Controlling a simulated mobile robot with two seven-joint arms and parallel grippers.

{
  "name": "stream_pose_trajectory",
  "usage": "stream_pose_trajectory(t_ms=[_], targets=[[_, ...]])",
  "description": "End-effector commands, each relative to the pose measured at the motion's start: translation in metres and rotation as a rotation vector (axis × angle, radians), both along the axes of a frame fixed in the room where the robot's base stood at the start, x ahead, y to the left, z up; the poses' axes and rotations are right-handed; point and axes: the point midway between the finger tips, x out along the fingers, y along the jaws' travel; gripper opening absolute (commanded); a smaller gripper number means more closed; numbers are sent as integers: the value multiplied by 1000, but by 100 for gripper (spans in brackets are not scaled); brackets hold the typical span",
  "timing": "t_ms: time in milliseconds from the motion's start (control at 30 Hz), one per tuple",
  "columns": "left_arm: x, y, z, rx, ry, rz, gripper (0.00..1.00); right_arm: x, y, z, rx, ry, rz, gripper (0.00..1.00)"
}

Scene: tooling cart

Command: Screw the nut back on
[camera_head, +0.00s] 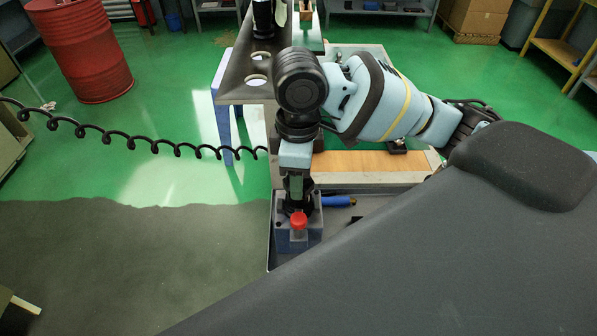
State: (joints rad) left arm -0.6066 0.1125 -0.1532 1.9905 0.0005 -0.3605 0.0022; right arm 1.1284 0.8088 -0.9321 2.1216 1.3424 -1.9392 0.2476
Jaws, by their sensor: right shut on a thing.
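My right gripper (298,205) comes down from above at the cart's near end, with its dark fingers pointing down. It is shut at a small red round piece, which looks like the nut (299,219). The fingers hide how much of the piece they grip. The red piece is over a short grey post on a blue-grey block (312,236). I cannot tell whether thread and nut are engaged. My left gripper is not in view.
A blue-handled tool (338,201) lies right of the block in the cart's tray. A wooden board (365,163) lies behind it. A dark plate with round holes (237,84) stands further back. A black coiled cable (120,138) hangs at left. A red drum (80,50) stands far left.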

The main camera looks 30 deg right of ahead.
Motion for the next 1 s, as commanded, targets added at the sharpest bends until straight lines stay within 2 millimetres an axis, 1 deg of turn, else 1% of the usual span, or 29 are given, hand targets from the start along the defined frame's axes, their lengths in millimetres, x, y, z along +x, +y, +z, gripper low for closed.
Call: stream_pose_trajectory(t_ms=[233, 267, 433, 467, 767, 867, 1000], targets=[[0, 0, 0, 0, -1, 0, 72, 0, 0, 1, 0, -3, -16, 15], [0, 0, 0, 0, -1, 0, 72, 0, 0, 1, 0, -3, -16, 48], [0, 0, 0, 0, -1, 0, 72, 0, 0, 1, 0, -3, -14, 70], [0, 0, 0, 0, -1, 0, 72, 0, 0, 1, 0, -2, -14, 72], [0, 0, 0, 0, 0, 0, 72, 0, 0, 0, 0, 0, 12, 72], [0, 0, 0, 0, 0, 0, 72, 0, 0, 0, -1, -1, 98, 72], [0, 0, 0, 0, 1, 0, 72, 0, 0, 0, 0, 0, 259, 72]])
